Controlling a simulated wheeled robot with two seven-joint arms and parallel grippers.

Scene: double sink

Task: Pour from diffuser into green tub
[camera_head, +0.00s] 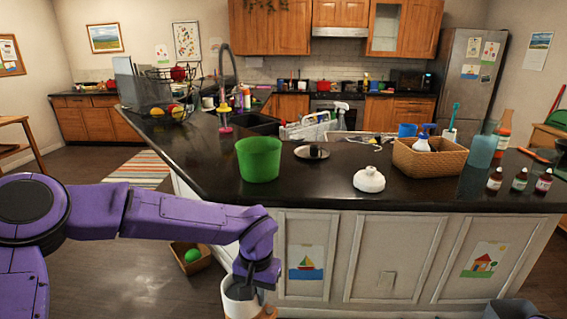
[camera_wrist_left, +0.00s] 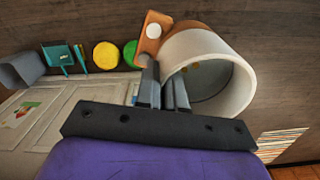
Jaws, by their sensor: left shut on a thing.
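The green tub (camera_head: 259,161) stands upright on the dark counter near its front left edge; its inside floor is hidden. My left gripper (camera_head: 256,276) is shut on the diffuser (camera_head: 238,307), a white open-topped vessel with an orange-brown part. It is held in front of the cabinet, lower than the countertop and apart from the tub. In the left wrist view, my left gripper (camera_wrist_left: 165,95) grips the diffuser (camera_wrist_left: 235,80) at its wall. Its wide mouth shows a greyish inside with small yellowish marks; I cannot tell what it contains. My right gripper is out of view.
Right of the tub are a small plate (camera_head: 312,153), a white domed piece (camera_head: 369,180), a wicker basket (camera_head: 432,162) and several small bottles. The faucet (camera_head: 227,80) and sink lie behind the tub. The counter's front edge stands between diffuser and tub.

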